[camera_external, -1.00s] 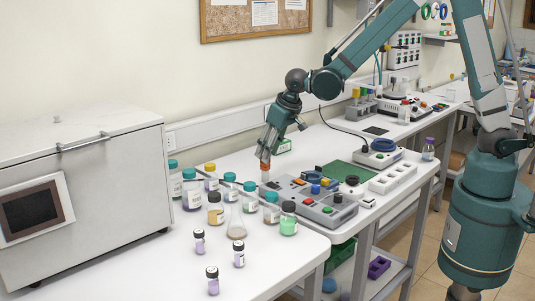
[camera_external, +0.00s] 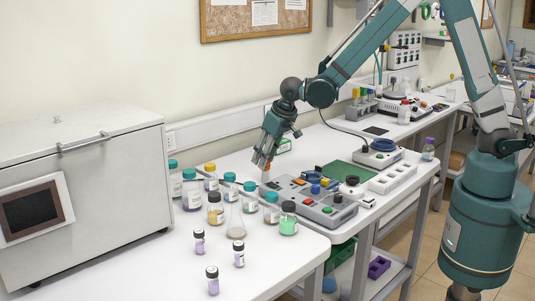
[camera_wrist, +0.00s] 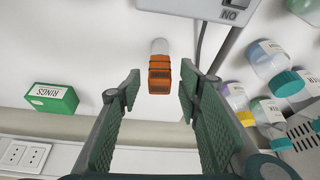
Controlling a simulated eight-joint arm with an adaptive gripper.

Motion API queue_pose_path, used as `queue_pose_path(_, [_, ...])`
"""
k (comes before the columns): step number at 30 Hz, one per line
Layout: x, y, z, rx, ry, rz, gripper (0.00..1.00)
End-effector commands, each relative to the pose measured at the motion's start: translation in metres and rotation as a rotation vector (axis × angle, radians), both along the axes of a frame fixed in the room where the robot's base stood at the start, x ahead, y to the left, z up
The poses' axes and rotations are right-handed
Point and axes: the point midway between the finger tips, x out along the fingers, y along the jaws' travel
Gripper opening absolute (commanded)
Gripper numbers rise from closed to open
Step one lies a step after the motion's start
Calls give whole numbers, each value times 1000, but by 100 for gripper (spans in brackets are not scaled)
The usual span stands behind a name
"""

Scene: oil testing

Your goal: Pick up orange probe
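The orange probe (camera_wrist: 160,75) has a ribbed orange body and a pale, rounded end. In the wrist view it lies ahead of my gripper (camera_wrist: 160,88), in line with the gap between the fingers. My gripper is open, with its green ridged finger pads apart on either side and clear of the probe. In the external view my gripper (camera_external: 264,158) points down at the bench just left of the grey control box. The probe (camera_external: 266,177) is small there and partly hidden by the fingers.
The grey control box (camera_external: 322,207) with coloured buttons is close on the right. Several bottles (camera_external: 216,208) and a flask (camera_external: 236,222) stand to the left and in front. A green box marked RINGS (camera_wrist: 52,98) lies near the wall. A cable runs beside the probe.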

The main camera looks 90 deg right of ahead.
Motion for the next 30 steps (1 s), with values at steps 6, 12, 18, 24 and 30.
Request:
queue_pose_path(6, [2,-2,-7,0,0,0,35])
queue_pose_path(12, [2,-2,-6,0,0,0,35])
queue_pose_path(18, [3,-2,-9,0,0,0,35])
queue_pose_path(24, [7,-6,-19,0,0,0,35])
queue_pose_path(30, [13,-11,-35,0,0,0,35])
